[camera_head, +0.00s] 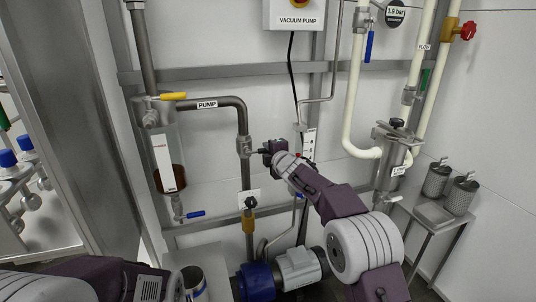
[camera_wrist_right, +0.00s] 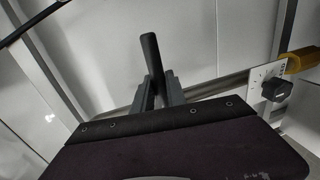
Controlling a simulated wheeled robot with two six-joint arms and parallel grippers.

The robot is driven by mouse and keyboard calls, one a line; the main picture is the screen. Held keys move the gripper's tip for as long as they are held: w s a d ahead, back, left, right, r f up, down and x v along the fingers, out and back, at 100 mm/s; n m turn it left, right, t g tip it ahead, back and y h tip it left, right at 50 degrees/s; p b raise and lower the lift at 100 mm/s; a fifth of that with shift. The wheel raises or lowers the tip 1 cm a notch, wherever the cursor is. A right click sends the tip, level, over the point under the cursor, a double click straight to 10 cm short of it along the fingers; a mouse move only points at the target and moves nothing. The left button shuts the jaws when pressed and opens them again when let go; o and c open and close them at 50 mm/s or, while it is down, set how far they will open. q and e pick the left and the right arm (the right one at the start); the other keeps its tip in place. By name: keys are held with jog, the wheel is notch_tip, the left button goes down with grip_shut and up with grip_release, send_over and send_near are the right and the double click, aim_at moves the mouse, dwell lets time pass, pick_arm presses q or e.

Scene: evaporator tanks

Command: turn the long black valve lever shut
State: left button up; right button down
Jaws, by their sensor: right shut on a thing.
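The long black valve lever (camera_head: 257,152) sits on a grey valve body (camera_head: 244,147) in the vertical pipe below the PUMP label. Only a short length of it shows in the head view, pointing right from the valve to my gripper. My right gripper (camera_head: 265,151) is shut on the lever. In the right wrist view the dark lever (camera_wrist_right: 150,58) rises between the two fingers (camera_wrist_right: 160,92), and its rounded end sticks out beyond them. My left arm shows at the lower left of the head view, but its gripper fingers do not show.
A yellow lever (camera_head: 173,96) is at the upper left, and blue levers (camera_head: 369,46) are on other pipes. A black knob (camera_head: 250,202) is on the pipe below, also in the wrist view (camera_wrist_right: 276,89). A blue pump (camera_head: 257,281) stands at the bottom. A side table (camera_head: 434,212) stands right.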

jog(key=shift+r, duration=0.15)
jog(key=c, duration=1.3)
grip_release()
jog(key=shift+c, duration=0.2)
jog(key=shift+s, duration=0.1)
jog(key=b+v, duration=0.3)
jog(key=v, duration=0.6)
jog(key=shift+b, duration=0.35)
